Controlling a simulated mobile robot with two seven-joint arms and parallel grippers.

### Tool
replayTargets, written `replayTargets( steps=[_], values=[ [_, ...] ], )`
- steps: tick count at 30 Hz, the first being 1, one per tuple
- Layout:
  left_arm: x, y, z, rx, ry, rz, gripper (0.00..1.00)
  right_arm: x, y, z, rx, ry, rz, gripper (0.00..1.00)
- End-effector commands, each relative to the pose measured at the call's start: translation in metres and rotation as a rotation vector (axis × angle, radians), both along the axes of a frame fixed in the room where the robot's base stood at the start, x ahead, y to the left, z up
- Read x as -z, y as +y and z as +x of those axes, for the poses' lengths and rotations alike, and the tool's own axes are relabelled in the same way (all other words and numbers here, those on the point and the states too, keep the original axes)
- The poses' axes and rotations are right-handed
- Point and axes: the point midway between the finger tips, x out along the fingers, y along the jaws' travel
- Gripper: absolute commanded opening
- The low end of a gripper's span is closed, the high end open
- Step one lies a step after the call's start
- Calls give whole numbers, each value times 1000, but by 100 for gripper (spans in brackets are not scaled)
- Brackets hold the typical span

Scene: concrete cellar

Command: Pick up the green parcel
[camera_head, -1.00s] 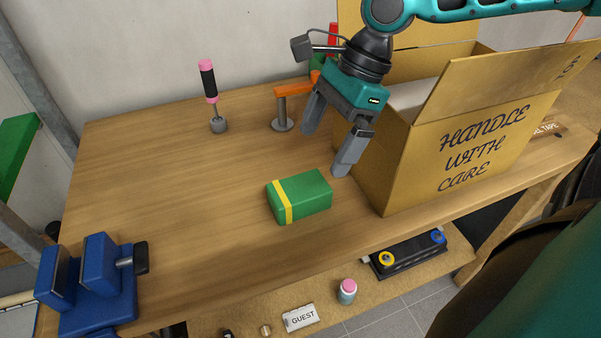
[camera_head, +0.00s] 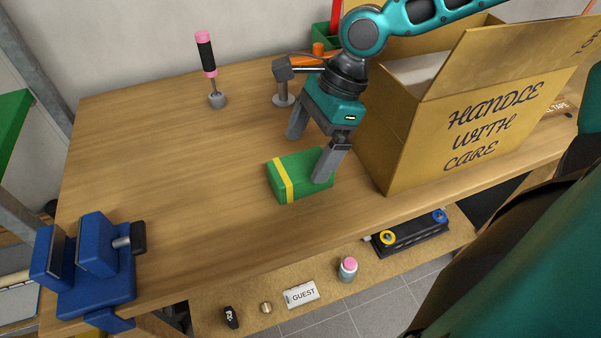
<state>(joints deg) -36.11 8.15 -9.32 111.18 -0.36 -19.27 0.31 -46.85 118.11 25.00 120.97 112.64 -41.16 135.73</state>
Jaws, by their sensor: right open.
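The green parcel (camera_head: 300,181), a small box with a yellow band near its left end, lies on the wooden workbench (camera_head: 170,160). My right gripper (camera_head: 306,158) is open and above the parcel's right part. Its near finger overlaps the parcel's right end in the picture, and its far finger is behind the parcel. I cannot tell whether either finger touches it. My left gripper is not in view.
A large open cardboard box (camera_head: 450,125) stands close to the right of the gripper. A blue vise (camera_head: 95,265) is at the front left. A pink-and-black screwdriver (camera_head: 208,60) stands upright at the back. The bench left of the parcel is clear.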

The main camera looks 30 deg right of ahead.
Motion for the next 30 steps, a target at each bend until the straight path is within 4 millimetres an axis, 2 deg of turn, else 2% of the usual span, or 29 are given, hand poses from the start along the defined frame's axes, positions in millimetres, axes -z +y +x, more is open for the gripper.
replayTargets(
  steps=[12,30],
  values=[
    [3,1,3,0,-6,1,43,45,13,5,-2,4,-2,100],
    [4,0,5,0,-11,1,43,50,15,6,0,0,-1,100]
  ],
)
